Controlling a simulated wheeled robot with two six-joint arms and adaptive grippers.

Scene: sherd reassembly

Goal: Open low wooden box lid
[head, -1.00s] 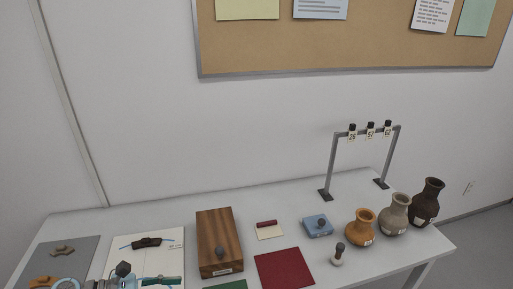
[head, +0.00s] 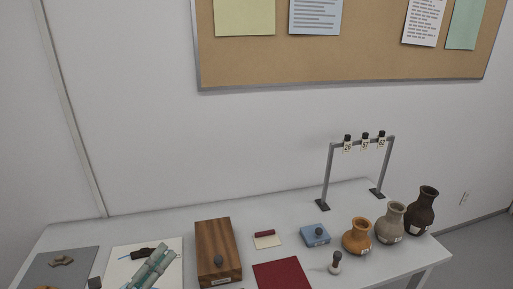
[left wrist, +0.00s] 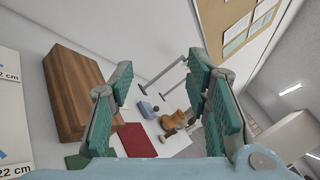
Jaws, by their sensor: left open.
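The low wooden box (head: 214,240) stands on the table near its middle, with striped brown wood and its lid shut. A dark round knob (head: 218,262) sits near the box's front edge. In the left wrist view the box (left wrist: 78,88) is to the left of the fingers, and its knob cannot be made out. My left gripper (head: 160,261), with teal finger pads, is over the white sheet to the left of the box. It is open and empty in the left wrist view (left wrist: 162,88), apart from the box. My right gripper is not in view.
Right of the box are a dark red mat (head: 282,274), a blue box with a knob (head: 315,235), a stamp (head: 335,264), a metal stand (head: 328,178) and three vases (head: 389,224). A grey mat with sherds (head: 60,272) lies at the left.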

